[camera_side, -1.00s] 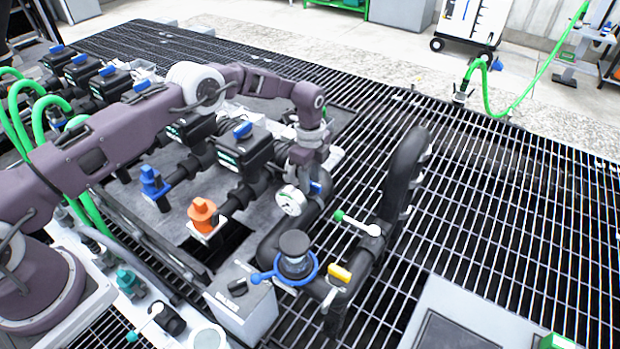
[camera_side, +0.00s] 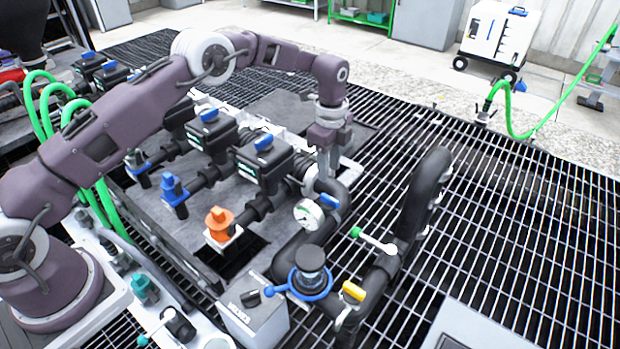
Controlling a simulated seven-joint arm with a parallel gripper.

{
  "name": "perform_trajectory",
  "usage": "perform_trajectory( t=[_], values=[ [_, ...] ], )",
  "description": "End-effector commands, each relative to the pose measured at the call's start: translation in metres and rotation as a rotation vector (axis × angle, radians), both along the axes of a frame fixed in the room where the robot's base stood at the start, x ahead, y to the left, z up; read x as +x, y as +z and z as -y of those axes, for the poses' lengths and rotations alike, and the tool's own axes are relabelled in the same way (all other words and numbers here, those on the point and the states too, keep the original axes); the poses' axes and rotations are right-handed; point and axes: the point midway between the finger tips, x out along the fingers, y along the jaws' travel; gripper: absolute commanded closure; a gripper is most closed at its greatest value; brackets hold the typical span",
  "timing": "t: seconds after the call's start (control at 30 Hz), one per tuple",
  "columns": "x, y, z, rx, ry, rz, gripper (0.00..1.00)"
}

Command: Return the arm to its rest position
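My arm reaches from the lower left across the manifold, its elbow raised. My gripper (camera_side: 324,178) points down at the far end of the arm, just behind the round gauge (camera_side: 308,213) and beside the black pipe. Its fingers are small and partly lost against the pipe and block, so I cannot tell whether they are open or shut. I see no object clearly held in it.
Black valve blocks with blue tops (camera_side: 264,158) stand left of my gripper. An orange knob (camera_side: 219,222), a blue-ringed valve (camera_side: 310,279), a green-tipped lever (camera_side: 374,241) and a tall black pipe (camera_side: 425,190) stand nearby. Green hoses (camera_side: 104,200) rise beside my arm. Open grating (camera_side: 530,230) lies right.

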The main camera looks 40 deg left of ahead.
Motion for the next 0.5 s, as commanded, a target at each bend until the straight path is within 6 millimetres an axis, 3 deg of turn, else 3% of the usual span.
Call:
perform_trajectory(
  t=[0.03,0.07,0.1,0.17,0.2,0.3,0.4,0.5],
  values=[
    [-0.003,0.037,-0.002,-0.002,0.057,0.032,0.65],
    [-0.008,0.061,-0.003,-0.004,0.107,0.050,0.65],
    [-0.019,0.096,-0.006,-0.007,0.184,0.075,0.65],
    [-0.043,0.147,-0.011,-0.017,0.311,0.118,0.65],
    [-0.063,0.176,-0.015,-0.027,0.396,0.144,0.65],
    [-0.122,0.238,-0.024,-0.064,0.612,0.208,0.65],
    [-0.193,0.277,-0.034,-0.117,0.833,0.269,0.65],
    [-0.267,0.293,-0.041,-0.191,1.052,0.321,0.65]
  ],
)
